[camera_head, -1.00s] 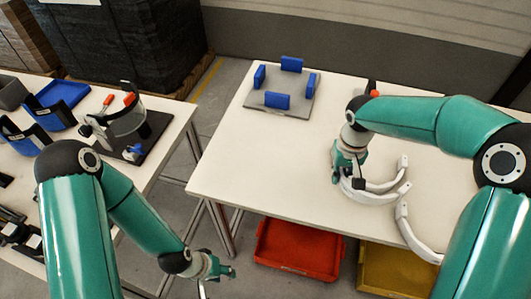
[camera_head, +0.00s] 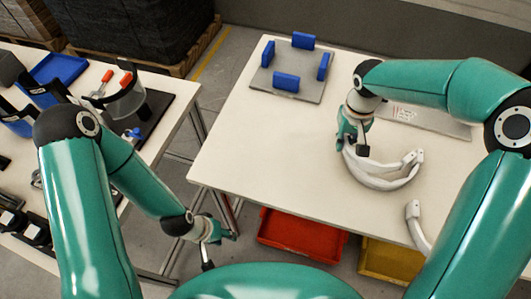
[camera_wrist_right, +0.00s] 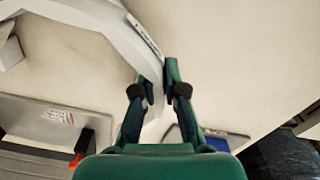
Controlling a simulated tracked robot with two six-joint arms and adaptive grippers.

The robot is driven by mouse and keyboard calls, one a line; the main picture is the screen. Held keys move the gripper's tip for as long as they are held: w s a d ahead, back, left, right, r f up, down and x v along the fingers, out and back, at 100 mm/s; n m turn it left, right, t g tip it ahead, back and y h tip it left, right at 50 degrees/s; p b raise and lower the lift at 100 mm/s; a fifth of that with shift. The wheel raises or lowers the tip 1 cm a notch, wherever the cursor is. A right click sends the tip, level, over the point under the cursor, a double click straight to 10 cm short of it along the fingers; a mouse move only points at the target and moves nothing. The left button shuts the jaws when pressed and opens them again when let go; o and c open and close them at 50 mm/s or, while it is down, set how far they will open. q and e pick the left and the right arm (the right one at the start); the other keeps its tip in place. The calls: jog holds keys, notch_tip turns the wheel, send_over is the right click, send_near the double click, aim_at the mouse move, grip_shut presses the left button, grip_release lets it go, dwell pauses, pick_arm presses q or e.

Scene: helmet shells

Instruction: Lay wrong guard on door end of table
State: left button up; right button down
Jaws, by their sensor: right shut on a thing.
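A white curved guard (camera_head: 385,182) is over the right part of the pale table (camera_head: 255,150), its open side toward the back. My right gripper (camera_head: 354,143) is shut on its left end. In the right wrist view the guard (camera_wrist_right: 105,25), with a small printed label, runs between the fingers of my gripper (camera_wrist_right: 158,88). I cannot tell whether it touches the tabletop. A second white guard (camera_head: 416,225) lies nearer the front edge, partly hidden by my right arm. My left gripper (camera_head: 216,245) is empty, fingers apart, off the table's front left.
A grey fixture (camera_head: 262,78) with blue blocks stands at the back left of the table. A grey labelled plate (camera_head: 440,122) lies at the back right. Red (camera_head: 300,235) and yellow (camera_head: 388,262) bins sit below the front edge. The table's left front is clear.

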jog(key=s+a+r+n+b, duration=0.1)
jog(key=a+r+n, duration=0.4)
jog(key=a, duration=0.7)
jog(key=s+a+r+n+b, duration=0.1)
jog(key=a+r+n, duration=0.2)
jog(key=a+r, duration=0.7)
send_over(250, 167)
jog(key=shift+m, duration=0.3)
notch_tip(250, 167, down, 17)
jog(key=shift+r, duration=0.1)
jog(key=shift+f+p, duration=0.4)
jog(key=shift+f, duration=2.05)
jog(key=c, duration=1.2)
grip_release()
jog(key=shift+r, duration=0.15)
